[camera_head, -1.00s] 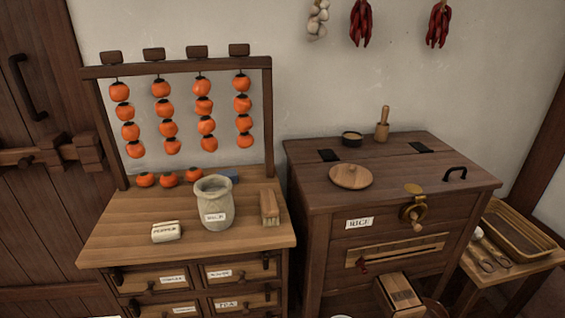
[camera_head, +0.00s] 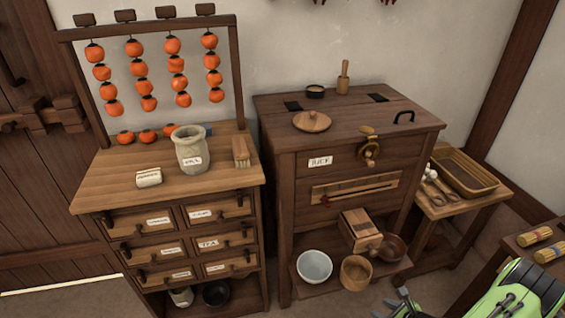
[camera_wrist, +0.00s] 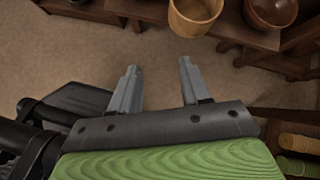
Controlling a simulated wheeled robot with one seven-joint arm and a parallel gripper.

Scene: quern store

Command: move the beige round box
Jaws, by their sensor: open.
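The beige round box (camera_head: 354,283) is an open-topped tan tub on the low shelf of the rice chest. It stands between a white bowl (camera_head: 314,266) and a dark brown bowl (camera_head: 393,248). In the wrist view the box (camera_wrist: 193,20) shows at the top edge, partly cut off, ahead of the fingers. My gripper (camera_wrist: 158,75) is open and empty, its two grey fingers apart over bare floor. In the head view my gripper (camera_head: 402,302) is at the bottom edge, right of the box and apart from it.
The rice chest (camera_head: 300,190) has a wooden spout block (camera_head: 360,230) just above the box. A drawer cabinet (camera_head: 95,195) stands at left. A side table (camera_head: 462,205) with a tray and another table with yellow rolls (camera_head: 534,236) are at right. The floor in front is clear.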

